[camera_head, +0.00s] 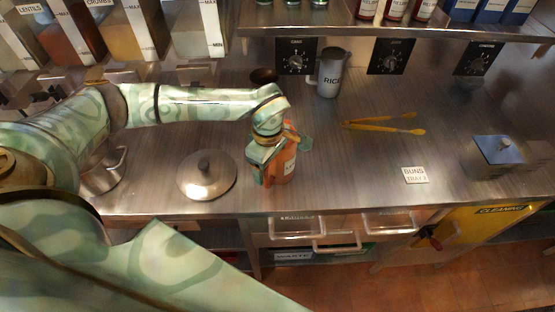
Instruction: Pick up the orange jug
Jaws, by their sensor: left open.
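The orange jug (287,167) stands upright near the front edge of the steel counter, with a white label partly showing on its side. My left gripper (272,165) is at the jug, in front of its left and upper part. Its fingers are open, and one finger shows at the jug's left side. I cannot tell whether the fingers touch the jug. The gripper hides much of the jug's top and left side. My right gripper is not in view.
A round metal lid (207,180) lies left of the jug, and a pot (101,172) is farther left. A grey RICE jug (329,78), yellow tongs (383,125), a BUNS card (415,175) and a lidded metal container (498,154) stand or lie behind and right.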

